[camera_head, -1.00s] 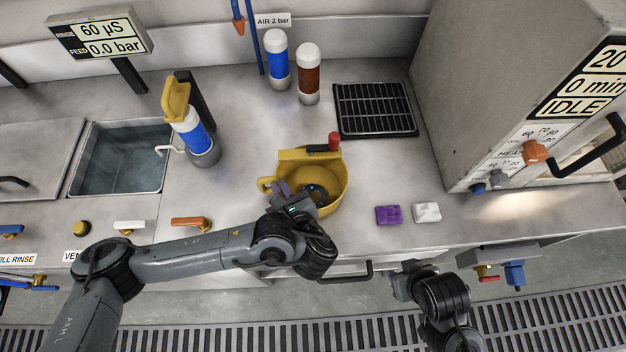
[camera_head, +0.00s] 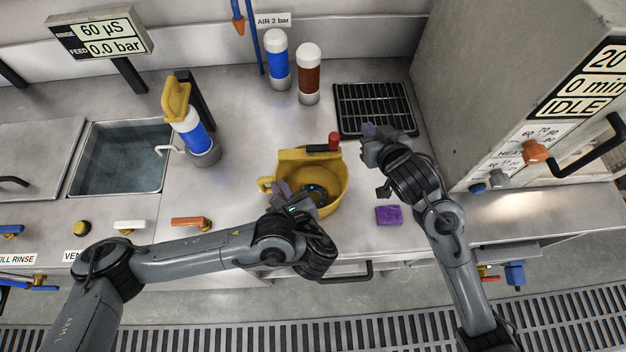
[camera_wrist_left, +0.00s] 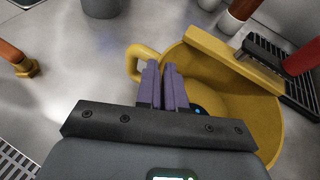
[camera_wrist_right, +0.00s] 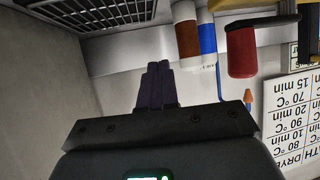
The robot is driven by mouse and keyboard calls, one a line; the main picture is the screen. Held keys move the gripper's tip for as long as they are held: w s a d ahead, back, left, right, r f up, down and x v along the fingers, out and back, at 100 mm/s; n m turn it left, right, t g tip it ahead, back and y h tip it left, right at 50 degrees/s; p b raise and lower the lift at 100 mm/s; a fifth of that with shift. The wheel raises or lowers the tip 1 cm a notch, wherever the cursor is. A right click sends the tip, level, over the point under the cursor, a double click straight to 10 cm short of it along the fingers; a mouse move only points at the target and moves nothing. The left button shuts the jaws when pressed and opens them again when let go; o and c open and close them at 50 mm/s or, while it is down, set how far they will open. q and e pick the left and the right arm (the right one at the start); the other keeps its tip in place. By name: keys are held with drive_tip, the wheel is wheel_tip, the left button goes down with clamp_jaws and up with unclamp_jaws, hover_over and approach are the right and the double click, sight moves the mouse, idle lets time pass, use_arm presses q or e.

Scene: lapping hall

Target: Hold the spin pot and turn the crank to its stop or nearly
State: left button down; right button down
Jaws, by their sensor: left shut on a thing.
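The yellow spin pot (camera_head: 337,194) stands on the steel counter, with a loop handle at its left. Its crank has a dark arm and a red knob (camera_head: 333,140) at the pot's back edge; the knob also shows in the right wrist view (camera_wrist_right: 255,48). My left gripper (camera_head: 281,191) is shut on the pot's left side near the handle; its purple fingers show in the left wrist view (camera_wrist_left: 165,86). My right gripper (camera_head: 370,130) looks shut and empty, right of the red knob and apart from it, above the black grate's front edge.
The black grate (camera_head: 372,96) lies behind my right gripper. A blue bottle (camera_head: 277,66) and a brown bottle (camera_head: 309,80) stand behind the pot. A purple block (camera_head: 388,215) lies right of the pot. The big grey machine (camera_head: 480,90) bounds the right side.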

drive_tip(key=w+a+r+n+t+y, duration=0.1)
drive_tip(key=w+a+r+y, duration=0.15)
drive_tip(key=w+r, duration=0.3)
drive_tip(key=s+a+r+n+g+y, duration=0.1)
drive_tip(key=a+r+n+y, duration=0.2)
drive_tip(key=a, duration=0.6)
drive_tip(key=a+r+n+y, duration=0.1)
drive_tip(key=a+n+y, duration=0.1)
drive_tip(key=a+n, duration=0.45)
drive_tip(key=s+a+f+n+g+y, duration=0.1)
drive_tip(key=s+a+f+n+g, duration=0.2)
drive_tip(key=s+a+n+g, duration=0.45)
drive_tip(key=s+a+f+n+g+y, duration=0.1)
drive_tip(key=s+a+f+n+g, duration=0.2)
drive_tip(key=a, duration=0.8)
drive_tip(key=n+g+h, duration=0.2)
drive_tip(key=n+h, duration=0.1)
drive_tip(key=h, duration=0.7)
hover_over(293, 153)
wheel_tip(293, 153, down, 2)
drive_tip(key=shift+f, duration=0.1)
drive_tip(key=w+d+r+m+h, duration=0.2)
drive_tip(key=w+d+r, duration=0.1)
drive_tip(key=d+r, duration=0.5)
wheel_tip(293, 153, down, 9)
drive_tip(key=shift+d, duration=0.35)
